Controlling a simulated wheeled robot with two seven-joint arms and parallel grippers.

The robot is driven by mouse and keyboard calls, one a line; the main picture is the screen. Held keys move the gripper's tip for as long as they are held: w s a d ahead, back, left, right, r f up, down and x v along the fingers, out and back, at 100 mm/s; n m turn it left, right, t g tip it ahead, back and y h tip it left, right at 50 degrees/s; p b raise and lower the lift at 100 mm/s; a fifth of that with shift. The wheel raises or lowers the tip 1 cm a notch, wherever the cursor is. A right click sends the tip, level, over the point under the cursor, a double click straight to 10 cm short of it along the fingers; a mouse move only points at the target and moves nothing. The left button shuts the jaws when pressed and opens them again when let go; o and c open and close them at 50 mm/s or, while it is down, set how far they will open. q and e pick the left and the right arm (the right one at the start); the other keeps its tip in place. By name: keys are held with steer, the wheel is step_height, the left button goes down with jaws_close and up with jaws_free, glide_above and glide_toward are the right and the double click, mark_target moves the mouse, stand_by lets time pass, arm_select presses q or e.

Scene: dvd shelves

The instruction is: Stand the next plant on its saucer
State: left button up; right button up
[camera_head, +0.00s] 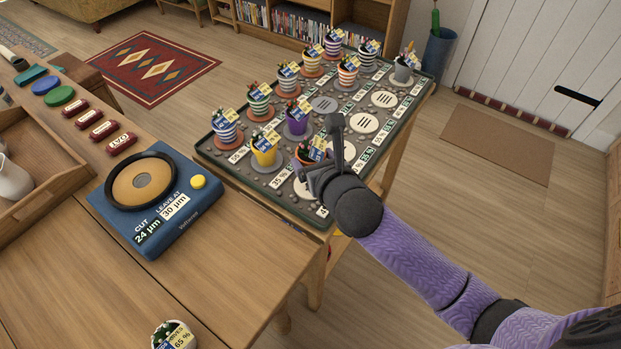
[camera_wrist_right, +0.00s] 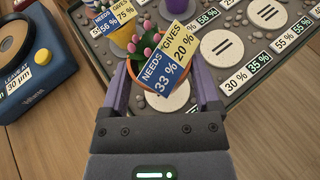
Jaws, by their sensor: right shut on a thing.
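My right gripper (camera_head: 318,168) is shut on an orange pot (camera_wrist_right: 134,73) with pink buds. The held plant also shows in the head view (camera_head: 313,151), over the near right part of the plant tray (camera_head: 228,163). In the wrist view a white saucer (camera_wrist_right: 168,101) shows just below the pot, between my fingers; I cannot tell whether they touch. Empty white saucers with dark bars (camera_head: 364,122) (camera_head: 383,99) lie along the right column. My left gripper is not in view.
Several potted plants stand on the tray, including a yellow pot (camera_head: 265,156) and a purple pot (camera_head: 296,124) close by. Another plant (camera_head: 174,336) is at the bottom edge. A blue device (camera_head: 160,205) and a wooden tray (camera_head: 62,165) are at left.

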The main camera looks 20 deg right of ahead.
step_height(320, 180, down, 5)
steer(key=shift+r+b, duration=0.15)
steer(key=shift+b, duration=1.1)
steer(key=shift+r, duration=0.2)
steer(key=o, duration=1.2)
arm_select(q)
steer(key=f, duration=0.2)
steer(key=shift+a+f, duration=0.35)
arm_select(e)
steer(key=shift+o, duration=0.2)
steer(key=shift+r, duration=0.1)
arm_select(q)
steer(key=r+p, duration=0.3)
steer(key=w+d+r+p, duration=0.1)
steer(key=p, duration=0.1)
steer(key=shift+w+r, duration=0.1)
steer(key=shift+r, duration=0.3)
arm_select(e)
steer(key=v, duration=1.2)
